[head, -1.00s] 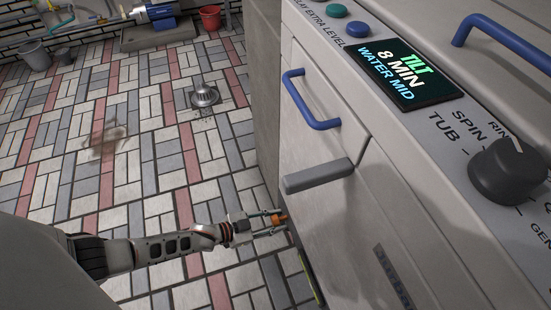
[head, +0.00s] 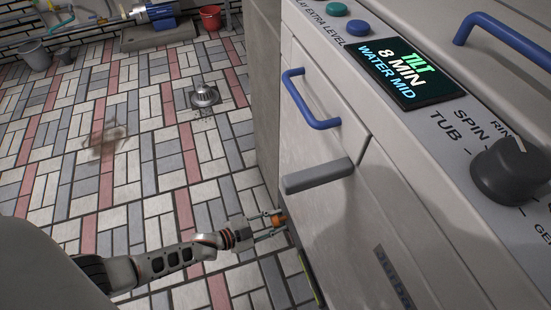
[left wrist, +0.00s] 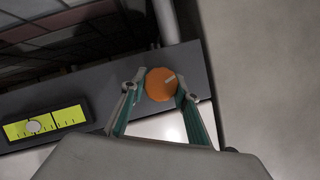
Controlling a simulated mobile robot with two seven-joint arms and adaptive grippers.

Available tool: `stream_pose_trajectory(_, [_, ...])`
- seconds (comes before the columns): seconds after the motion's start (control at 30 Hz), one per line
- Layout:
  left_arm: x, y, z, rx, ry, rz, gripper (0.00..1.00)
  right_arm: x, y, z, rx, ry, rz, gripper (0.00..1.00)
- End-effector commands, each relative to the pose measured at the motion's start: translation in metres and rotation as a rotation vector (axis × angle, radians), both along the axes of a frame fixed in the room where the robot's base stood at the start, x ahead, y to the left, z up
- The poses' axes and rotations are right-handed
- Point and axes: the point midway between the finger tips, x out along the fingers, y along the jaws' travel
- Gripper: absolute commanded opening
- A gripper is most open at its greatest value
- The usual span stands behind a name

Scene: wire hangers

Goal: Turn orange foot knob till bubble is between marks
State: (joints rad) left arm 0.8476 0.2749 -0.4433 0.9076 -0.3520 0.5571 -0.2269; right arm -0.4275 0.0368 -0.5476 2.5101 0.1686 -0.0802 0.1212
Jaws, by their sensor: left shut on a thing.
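The orange foot knob (left wrist: 159,88) is round with a pale line on its face, low at the machine's base. It also shows in the head view (head: 279,218). My left gripper (left wrist: 155,93) is shut on it, one finger on each side; in the head view my left gripper (head: 268,224) reaches in from the left. The yellow-green level (left wrist: 45,123) is left of the knob in the left wrist view. Its pale round bubble (left wrist: 34,126) sits left of the vial's middle. Which ticks are the target marks is too small to tell. My right gripper is out of view.
The white machine (head: 320,170) fills the right side, with a grey handle (head: 318,175) and a blue handle (head: 310,100) above my gripper. The tiled floor is open on the left, with a metal drain piece (head: 204,96).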

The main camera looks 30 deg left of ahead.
Motion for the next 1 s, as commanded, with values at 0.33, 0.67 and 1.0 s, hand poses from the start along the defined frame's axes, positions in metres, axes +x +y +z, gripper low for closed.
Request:
stream_pose_trajectory(0.33, [0.0,0.0,0.0,0.0,0.002,0.0,0.47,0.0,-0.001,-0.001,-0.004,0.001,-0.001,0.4])
stream_pose_trajectory(0.67, [-0.006,0.004,0.001,0.0,0.002,0.0,0.47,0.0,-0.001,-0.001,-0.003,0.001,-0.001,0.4])
stream_pose_trajectory(1.0, [-0.056,0.029,0.021,0.001,0.004,0.0,0.47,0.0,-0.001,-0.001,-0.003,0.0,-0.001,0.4])
